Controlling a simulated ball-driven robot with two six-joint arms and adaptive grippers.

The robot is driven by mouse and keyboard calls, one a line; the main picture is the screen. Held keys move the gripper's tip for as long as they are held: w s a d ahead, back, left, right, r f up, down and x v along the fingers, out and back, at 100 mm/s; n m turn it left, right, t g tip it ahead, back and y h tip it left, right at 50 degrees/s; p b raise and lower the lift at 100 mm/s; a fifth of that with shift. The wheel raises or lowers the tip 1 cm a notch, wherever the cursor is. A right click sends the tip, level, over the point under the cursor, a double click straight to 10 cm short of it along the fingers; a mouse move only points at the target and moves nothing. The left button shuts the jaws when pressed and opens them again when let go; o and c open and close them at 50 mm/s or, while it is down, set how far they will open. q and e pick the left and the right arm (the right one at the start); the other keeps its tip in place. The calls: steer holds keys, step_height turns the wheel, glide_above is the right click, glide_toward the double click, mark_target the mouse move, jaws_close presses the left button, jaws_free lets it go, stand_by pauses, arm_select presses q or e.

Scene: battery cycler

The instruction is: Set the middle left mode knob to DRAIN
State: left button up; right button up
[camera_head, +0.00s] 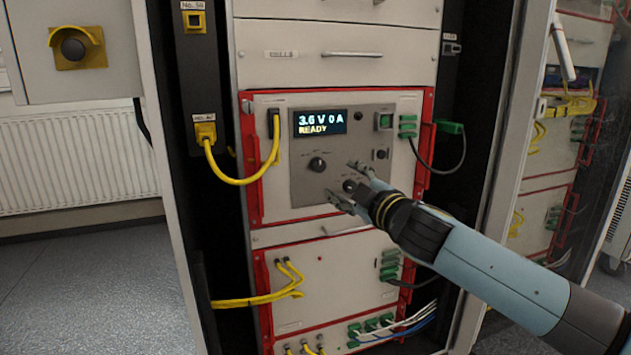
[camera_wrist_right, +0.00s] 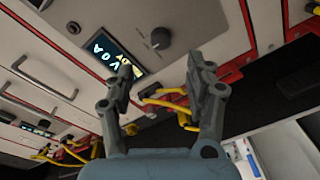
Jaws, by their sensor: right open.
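The grey control panel (camera_head: 300,190) sits in a red-edged module, with a lit display (camera_head: 319,122) reading "3.6 V 0 A READY". A dark round knob (camera_head: 317,164) is at the left below the display; it also shows in the right wrist view, the knob (camera_wrist_right: 160,39) standing just beyond the fingertips. Its setting labels are too small to read. A second dark knob (camera_head: 349,185) is partly behind my right gripper (camera_head: 342,182). My right gripper is open and empty, its fingers (camera_wrist_right: 160,76) spread in front of the panel, apart from the left knob. My left gripper is not in view.
A yellow cable (camera_head: 240,181) loops left of the panel. A dark cable with a green plug (camera_head: 450,127) hangs at the right. A module below holds yellow cables (camera_head: 291,280) and green connectors (camera_head: 390,265). Drawers (camera_head: 340,55) are above. The floor (camera_head: 90,290) at left is clear.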

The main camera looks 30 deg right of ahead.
mark_target(321, 167)
steer(key=w, duration=0.3)
steer(key=w+p, duration=0.1)
steer(key=w, duration=0.2)
steer(key=w+d, duration=0.1)
steer(key=w, duration=0.2)
steer(key=shift+r, duration=0.15)
steer(key=shift+w+d+p, duration=0.15)
steer(key=shift+w+p, duration=0.15)
steer(key=shift+w, duration=0.4)
jaws_close()
